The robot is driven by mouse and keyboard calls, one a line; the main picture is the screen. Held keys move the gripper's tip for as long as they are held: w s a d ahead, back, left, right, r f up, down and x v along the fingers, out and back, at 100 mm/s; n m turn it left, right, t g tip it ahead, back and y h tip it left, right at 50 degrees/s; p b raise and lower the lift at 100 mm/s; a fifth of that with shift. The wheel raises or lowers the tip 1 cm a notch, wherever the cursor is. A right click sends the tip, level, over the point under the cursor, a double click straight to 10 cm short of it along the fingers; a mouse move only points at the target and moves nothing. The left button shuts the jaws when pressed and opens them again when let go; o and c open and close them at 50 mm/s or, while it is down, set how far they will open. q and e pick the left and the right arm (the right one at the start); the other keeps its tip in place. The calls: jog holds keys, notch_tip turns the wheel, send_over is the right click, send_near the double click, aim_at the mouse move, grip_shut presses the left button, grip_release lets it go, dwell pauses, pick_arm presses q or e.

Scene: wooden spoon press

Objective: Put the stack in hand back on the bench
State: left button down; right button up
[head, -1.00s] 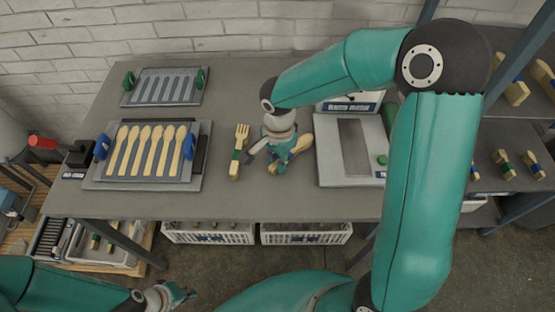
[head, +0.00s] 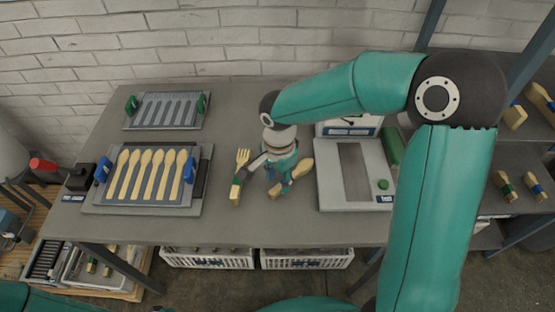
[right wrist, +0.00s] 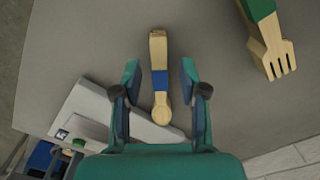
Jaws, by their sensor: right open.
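A wooden spoon stack with a blue band (right wrist: 160,80) lies on the grey bench (head: 240,225). It also shows in the head view (head: 304,167), partly hidden by my right gripper. My right gripper (head: 267,178) is open above the stack. In the right wrist view its fingers (right wrist: 160,88) stand on either side of the stack, with a gap on both sides. A wooden fork stack with a green band (head: 236,190) lies just left of the gripper. Only a sliver of my left gripper (head: 160,309) shows at the bottom edge.
A tray of several wooden spoons (head: 142,207) with blue clamps is at left. An empty slotted tray (head: 165,124) stands behind it. A white scale-like device (head: 335,200) is close on the right. The bench front between them is clear.

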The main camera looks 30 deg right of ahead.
notch_tip(320, 180, up, 9)
jog(key=shift+r, duration=0.15)
dwell(0.6)
